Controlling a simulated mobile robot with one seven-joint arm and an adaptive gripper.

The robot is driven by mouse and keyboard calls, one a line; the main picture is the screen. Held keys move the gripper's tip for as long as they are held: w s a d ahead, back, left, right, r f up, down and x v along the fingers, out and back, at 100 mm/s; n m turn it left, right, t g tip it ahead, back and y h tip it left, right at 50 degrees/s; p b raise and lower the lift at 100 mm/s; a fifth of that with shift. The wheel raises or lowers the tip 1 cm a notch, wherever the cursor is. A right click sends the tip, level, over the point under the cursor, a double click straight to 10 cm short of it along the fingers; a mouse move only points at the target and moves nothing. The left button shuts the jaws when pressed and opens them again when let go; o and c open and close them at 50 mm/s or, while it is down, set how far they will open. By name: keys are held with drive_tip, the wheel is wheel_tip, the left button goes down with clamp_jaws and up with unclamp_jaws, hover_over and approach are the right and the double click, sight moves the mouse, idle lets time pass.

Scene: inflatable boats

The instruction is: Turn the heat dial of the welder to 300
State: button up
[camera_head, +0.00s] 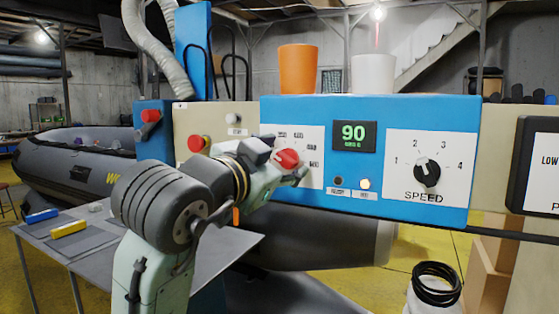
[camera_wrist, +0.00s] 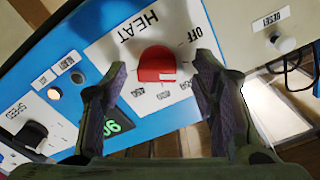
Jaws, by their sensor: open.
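The welder (camera_head: 370,112) is a blue panel with a white heat plate that carries a red heat dial (camera_head: 287,159). My gripper (camera_wrist: 161,70) is open, with one finger on each side of the dial and visible gaps between. In the head view my gripper (camera_head: 291,172) partly covers the plate. The green display (camera_head: 354,135) reads 90.
A black speed dial (camera_head: 427,172) sits right of the display. Two small lamps lie below it, the right one (camera_head: 364,184) lit. A red button (camera_head: 197,143) and a reset button (camera_wrist: 285,43) are left of the heat plate. An orange cup (camera_head: 298,69) and a white cup (camera_head: 373,74) stand on top.

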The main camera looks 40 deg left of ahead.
drive_tip(key=v, duration=1.2)
idle(0.3)
